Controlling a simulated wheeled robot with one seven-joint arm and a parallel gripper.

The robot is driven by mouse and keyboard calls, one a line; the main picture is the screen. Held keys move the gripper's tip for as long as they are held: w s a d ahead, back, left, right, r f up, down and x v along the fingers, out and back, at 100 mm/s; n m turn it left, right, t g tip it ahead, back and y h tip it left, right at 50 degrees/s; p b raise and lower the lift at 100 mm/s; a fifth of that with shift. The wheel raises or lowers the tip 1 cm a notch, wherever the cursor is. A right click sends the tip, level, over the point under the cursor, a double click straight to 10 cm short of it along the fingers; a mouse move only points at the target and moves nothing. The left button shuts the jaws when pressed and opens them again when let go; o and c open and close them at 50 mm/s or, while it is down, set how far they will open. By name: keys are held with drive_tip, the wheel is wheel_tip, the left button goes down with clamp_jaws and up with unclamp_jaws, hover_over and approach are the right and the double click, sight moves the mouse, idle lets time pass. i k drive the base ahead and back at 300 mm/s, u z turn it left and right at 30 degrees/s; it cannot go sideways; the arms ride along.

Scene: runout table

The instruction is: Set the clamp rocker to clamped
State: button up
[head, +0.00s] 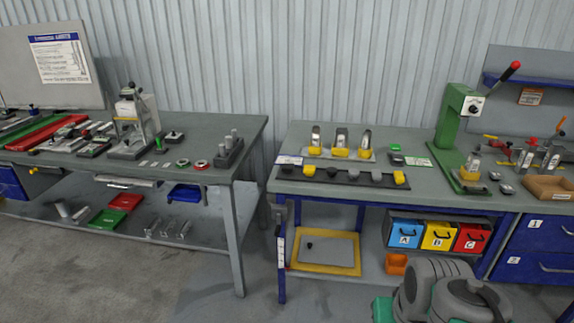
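I cannot pick out the clamp rocker with certainty, and its setting is too small to read. Small dark control boxes show on both benches: one (174,136) beside the upright fixture (130,115) on the left bench, and one (396,159) near a green piece (395,147) on the right bench. Three metal pieces on yellow bases, left (315,140), middle (341,142) and right (365,144), stand in a row on the right bench. My gripper is not in view; grey rounded parts of my arm show low at the right.
A green lever press (452,125) with a red-knobbed handle stands on the right bench (430,197). Below are blue (403,234), yellow (438,236) and red (472,238) bins. A gap of floor separates it from the left bench (222,128). An open cardboard box (550,188) sits far right.

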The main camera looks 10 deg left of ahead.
sight(396, 157)
drive_tip(key=u, duration=0.5)
drive_tip(key=i, duration=1.4)
drive_tip(key=z, duration=0.05)
